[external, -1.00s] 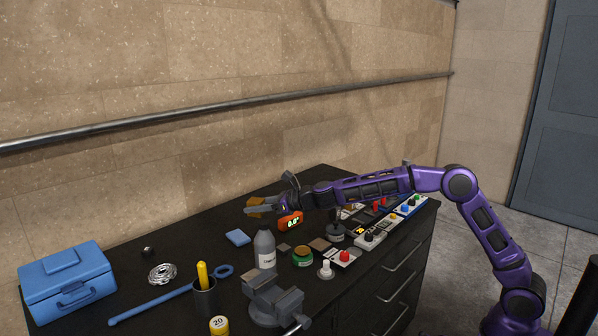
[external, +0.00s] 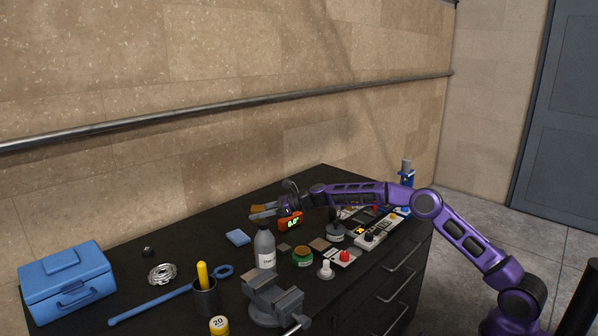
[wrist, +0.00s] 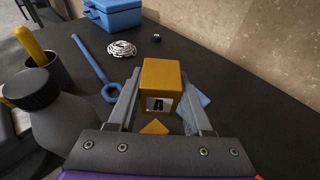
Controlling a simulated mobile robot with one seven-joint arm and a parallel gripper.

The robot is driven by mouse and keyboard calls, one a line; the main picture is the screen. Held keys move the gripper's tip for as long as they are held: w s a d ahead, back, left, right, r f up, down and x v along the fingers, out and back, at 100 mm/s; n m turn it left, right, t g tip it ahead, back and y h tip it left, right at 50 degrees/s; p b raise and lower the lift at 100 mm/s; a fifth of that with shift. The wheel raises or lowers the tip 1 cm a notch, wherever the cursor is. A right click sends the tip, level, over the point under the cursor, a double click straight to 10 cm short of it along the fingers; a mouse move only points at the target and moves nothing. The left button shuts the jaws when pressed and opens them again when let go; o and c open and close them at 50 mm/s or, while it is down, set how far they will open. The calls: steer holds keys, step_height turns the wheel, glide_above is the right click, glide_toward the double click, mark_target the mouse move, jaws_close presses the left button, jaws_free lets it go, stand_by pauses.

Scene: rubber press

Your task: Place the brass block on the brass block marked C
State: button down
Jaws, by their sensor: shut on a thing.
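A brass block (wrist: 163,74) with a dark letter A on a pale label is between the two grey fingers of my gripper (wrist: 160,100). The gripper is shut on it. In the external view my gripper (external: 262,213) holds the brass block (external: 264,208) above the far part of the black bench. A small brass-coloured patch (wrist: 155,127) shows below the label in the wrist view; I cannot tell if it is part of this block or another thing. I cannot make out a brass block marked C in either view.
On the black bench (external: 125,252) stand a grey bottle (external: 265,250), a vise (external: 273,302), a pen cup (external: 205,298) and a blue toolbox (external: 68,284). A blue pad (external: 238,237) lies near the gripper. Control boxes (external: 370,239) fill the right side.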

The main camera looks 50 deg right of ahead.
step_height(320, 180, down, 10)
steer(key=b, duration=0.3)
steer(key=shift+w+r, duration=0.1)
stand_by(0.3)
steer(key=c, duration=0.8)
jaws_free()
steer(key=shift+f+b, duration=0.3)
steer(key=o, duration=0.5)
steer(key=shift+r, duration=0.1)
